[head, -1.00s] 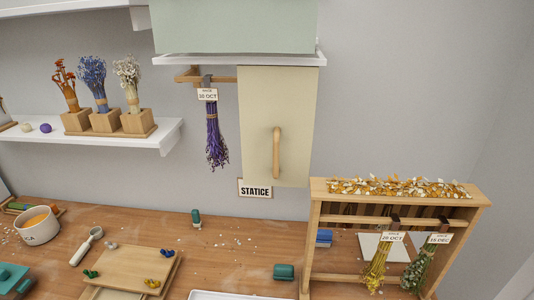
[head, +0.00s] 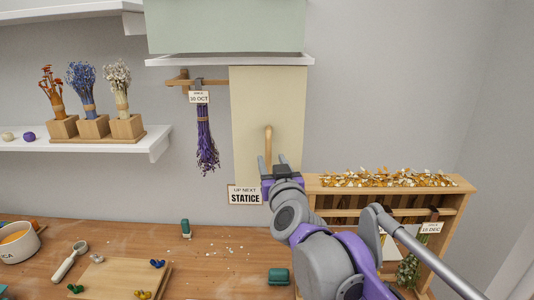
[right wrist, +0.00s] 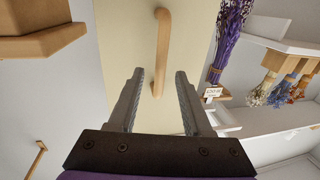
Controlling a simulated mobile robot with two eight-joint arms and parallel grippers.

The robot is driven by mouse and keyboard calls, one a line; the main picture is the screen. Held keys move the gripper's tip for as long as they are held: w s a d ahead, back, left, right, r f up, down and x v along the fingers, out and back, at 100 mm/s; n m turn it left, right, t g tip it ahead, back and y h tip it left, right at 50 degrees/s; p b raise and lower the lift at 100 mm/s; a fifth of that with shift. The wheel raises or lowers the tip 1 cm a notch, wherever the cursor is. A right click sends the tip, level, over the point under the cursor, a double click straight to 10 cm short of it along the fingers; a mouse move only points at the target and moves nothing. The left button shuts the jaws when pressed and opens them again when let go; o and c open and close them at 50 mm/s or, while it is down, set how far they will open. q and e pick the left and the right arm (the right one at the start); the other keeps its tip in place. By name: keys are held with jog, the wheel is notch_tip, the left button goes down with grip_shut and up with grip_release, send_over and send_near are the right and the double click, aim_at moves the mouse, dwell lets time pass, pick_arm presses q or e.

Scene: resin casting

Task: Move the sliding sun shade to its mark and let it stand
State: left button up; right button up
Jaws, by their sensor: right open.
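The sun shade is a flat cream panel (head: 250,105) hanging below the upper white shelf, with an upright wooden bar handle (head: 268,143). A purple bunch of dried statice (head: 207,140) hangs from a wooden rail just left of it. My right gripper (head: 273,162) is at the lower part of the handle in the head view. In the right wrist view its two fingers (right wrist: 158,75) are open, with the handle (right wrist: 162,45) beyond and between their tips; no grip shows. My left gripper is not in view. I cannot make out a mark for the shade.
A sign reading "UP NEXT STATICE" (head: 245,196) is at the shade's lower edge. A wooden rack (head: 330,185) topped with petals stands at right, partly behind my right arm. A white shelf (head: 100,144) holds several flowers in wooden blocks. The workbench (head: 215,265) carries boards and a bowl.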

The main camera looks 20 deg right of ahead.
aim_at(269, 155)
jog(key=w, duration=0.5)
jog(key=shift+d, duration=0.2)
jog(key=shift+s, duration=0.1)
grip_shut()
dwell(1.1)
